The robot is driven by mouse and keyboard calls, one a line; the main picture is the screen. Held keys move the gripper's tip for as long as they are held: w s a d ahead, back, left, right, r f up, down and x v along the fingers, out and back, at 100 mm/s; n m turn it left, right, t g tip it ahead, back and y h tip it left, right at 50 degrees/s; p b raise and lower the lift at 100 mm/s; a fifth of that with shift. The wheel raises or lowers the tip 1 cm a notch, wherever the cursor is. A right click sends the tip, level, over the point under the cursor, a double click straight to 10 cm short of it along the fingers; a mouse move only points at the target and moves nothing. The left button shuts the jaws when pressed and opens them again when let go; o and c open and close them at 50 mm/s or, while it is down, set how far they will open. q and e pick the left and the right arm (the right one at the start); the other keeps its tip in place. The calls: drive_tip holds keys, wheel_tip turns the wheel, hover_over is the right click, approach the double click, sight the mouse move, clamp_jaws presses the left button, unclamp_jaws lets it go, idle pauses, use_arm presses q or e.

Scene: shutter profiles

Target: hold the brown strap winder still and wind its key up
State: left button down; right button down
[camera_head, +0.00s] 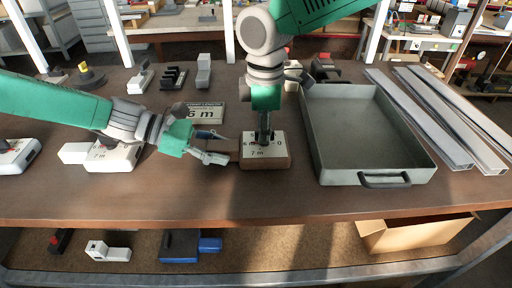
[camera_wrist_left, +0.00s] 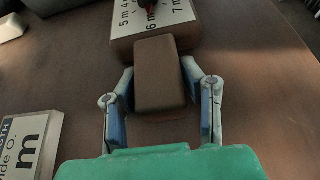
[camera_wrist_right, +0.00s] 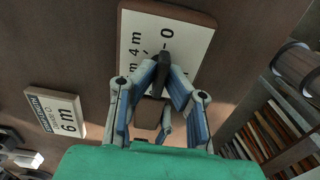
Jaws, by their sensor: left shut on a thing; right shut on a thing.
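The brown strap winder (camera_head: 265,162) stands on the bench with a white numbered face; it also shows in the left wrist view (camera_wrist_left: 120,35) and the right wrist view (camera_wrist_right: 140,25). My left gripper (camera_head: 231,148) is shut on the winder's brown end block (camera_wrist_left: 158,75), one finger on each side. My right gripper (camera_head: 265,138) points down over the face and is shut on the dark key (camera_wrist_right: 163,70). In the head view, the key is mostly hidden by the right fingers. A little of the key's red shows in the left wrist view.
A grey tray (camera_head: 365,135) stands close on the right, with long metal profiles (camera_head: 430,115) beyond it. A sign reading 6 m (camera_head: 205,113) lies behind the left gripper. A white winder (camera_head: 112,158) sits under my left arm. The front bench strip is clear.

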use_arm(q)
drive_tip(key=shift+s, duration=0.1)
use_arm(e)
drive_tip(key=shift+w, duration=0.1)
drive_tip(key=c, duration=1.7)
unclamp_jaws()
drive_tip(key=shift+r, duration=0.1)
drive_tip(key=shift+r, duration=2.95)
use_arm(q)
drive_tip(key=c, duration=1)
unclamp_jaws()
drive_tip(key=shift+o, duration=0.2)
